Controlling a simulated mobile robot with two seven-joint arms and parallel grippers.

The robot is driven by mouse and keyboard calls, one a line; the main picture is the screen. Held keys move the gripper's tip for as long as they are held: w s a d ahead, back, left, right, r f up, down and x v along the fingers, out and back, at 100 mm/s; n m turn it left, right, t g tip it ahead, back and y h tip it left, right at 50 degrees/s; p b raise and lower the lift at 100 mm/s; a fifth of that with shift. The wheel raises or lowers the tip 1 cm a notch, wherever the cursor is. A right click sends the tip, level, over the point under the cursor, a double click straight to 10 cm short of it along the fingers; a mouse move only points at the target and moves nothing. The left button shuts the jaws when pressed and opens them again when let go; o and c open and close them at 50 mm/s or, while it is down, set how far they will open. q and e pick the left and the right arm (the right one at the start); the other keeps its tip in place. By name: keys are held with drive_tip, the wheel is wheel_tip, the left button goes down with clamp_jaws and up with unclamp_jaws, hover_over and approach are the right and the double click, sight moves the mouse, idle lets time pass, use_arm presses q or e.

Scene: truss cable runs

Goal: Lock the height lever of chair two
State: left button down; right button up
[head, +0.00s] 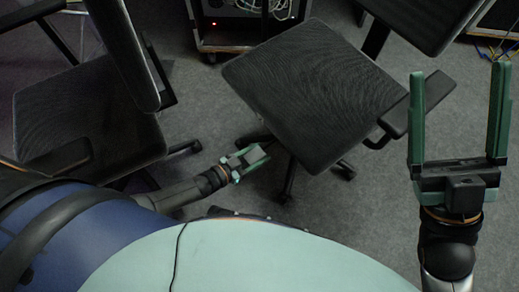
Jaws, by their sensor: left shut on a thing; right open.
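The middle chair has a black ribbed seat (305,90) and an armrest (430,105) on its right. Which chair is chair two cannot be read here. My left gripper (262,157) is low beside the seat's left front edge, with its green fingers close together. It is shut on a small dark part by the seat's underside, which looks like the height lever but is mostly hidden by the fingers and seat. My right gripper (457,75) is open and empty, its two long green fingers wide apart, to the right of the seat and near the armrest.
Another black chair (85,120) stands at the left. A rack (250,25) with cables and a red light is at the back. Yellow and blue cables (490,50) lie at the right. Grey carpet (200,100) is clear between the chairs.

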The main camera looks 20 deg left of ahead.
use_arm(q)
drive_tip(key=shift+r, duration=0.55)
use_arm(e)
drive_tip(key=shift+d+r+t, duration=0.1)
drive_tip(key=shift+r+t, duration=0.2)
drive_tip(key=shift+r, duration=0.05)
use_arm(q)
drive_tip(key=shift+c, duration=1.2)
unclamp_jaws()
drive_tip(key=shift+s+a, duration=0.1)
drive_tip(key=shift+s, duration=0.05)
drive_tip(key=p+v, duration=0.3)
drive_tip(key=v, duration=0.9)
drive_tip(key=shift+p, duration=0.4)
use_arm(e)
drive_tip(key=w+f+m+h, duration=0.1)
drive_tip(key=h, duration=0.1)
drive_tip(key=w+f+m+h, duration=0.1)
drive_tip(key=h, duration=0.1)
drive_tip(key=w+f+m+h, duration=0.1)
drive_tip(key=w+m+h, duration=0.1)
drive_tip(key=shift+w+d+f, duration=0.1)
drive_tip(key=shift+d+f, duration=0.05)
drive_tip(key=shift+d, duration=0.25)
use_arm(q)
drive_tip(key=shift+s+a, duration=0.1)
